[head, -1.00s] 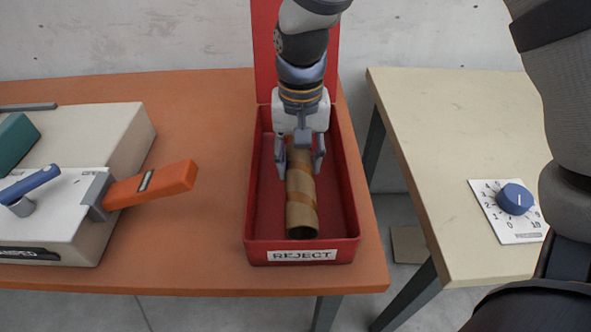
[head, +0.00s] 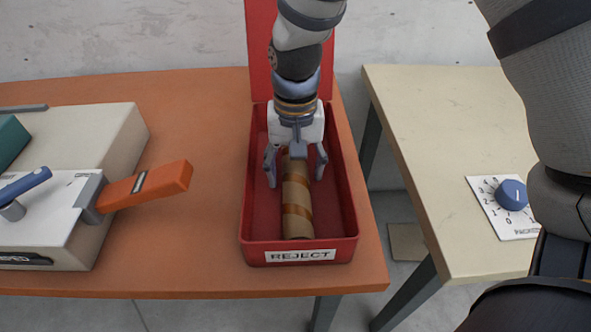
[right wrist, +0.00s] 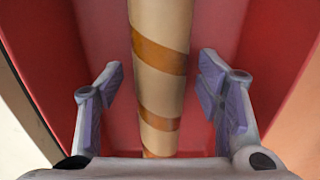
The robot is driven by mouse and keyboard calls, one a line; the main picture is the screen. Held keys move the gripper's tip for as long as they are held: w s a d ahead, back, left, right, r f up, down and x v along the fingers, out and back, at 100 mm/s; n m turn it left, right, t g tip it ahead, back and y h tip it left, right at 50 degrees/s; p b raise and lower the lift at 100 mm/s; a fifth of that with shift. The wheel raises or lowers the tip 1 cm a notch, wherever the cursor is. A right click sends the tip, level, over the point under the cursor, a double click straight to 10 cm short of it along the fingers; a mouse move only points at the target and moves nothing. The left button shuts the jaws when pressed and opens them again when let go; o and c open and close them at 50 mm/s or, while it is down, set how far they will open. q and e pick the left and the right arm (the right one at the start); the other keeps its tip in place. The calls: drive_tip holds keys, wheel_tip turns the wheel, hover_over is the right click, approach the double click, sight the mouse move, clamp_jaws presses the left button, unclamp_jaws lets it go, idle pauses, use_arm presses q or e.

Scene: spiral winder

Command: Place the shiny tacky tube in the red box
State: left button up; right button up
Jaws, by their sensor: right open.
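The tube (head: 297,205) is tan cardboard with glossy orange-brown spiral bands. It lies lengthwise inside the red box (head: 350,215), which has a REJECT label on its front wall. My right gripper (head: 295,168) is open above the tube's far part, with one finger on each side. In the right wrist view the tube (right wrist: 160,70) runs between the two spread fingers (right wrist: 157,95), with a gap to each. The tube's far end is hidden under the gripper in the head view. My left gripper is not in view.
The box's red lid (head: 262,50) stands up at the back. A machine with an orange handle (head: 150,187) is on the orange table (head: 190,240) at left. A cream table (head: 430,130) at right bears a blue dial (head: 511,195).

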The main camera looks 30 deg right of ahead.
sight(296, 168)
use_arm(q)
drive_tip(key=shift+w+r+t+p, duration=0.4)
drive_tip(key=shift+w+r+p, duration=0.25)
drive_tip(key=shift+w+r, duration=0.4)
use_arm(e)
wheel_tip(296, 168, up, 11)
drive_tip(key=shift+r, duration=0.2)
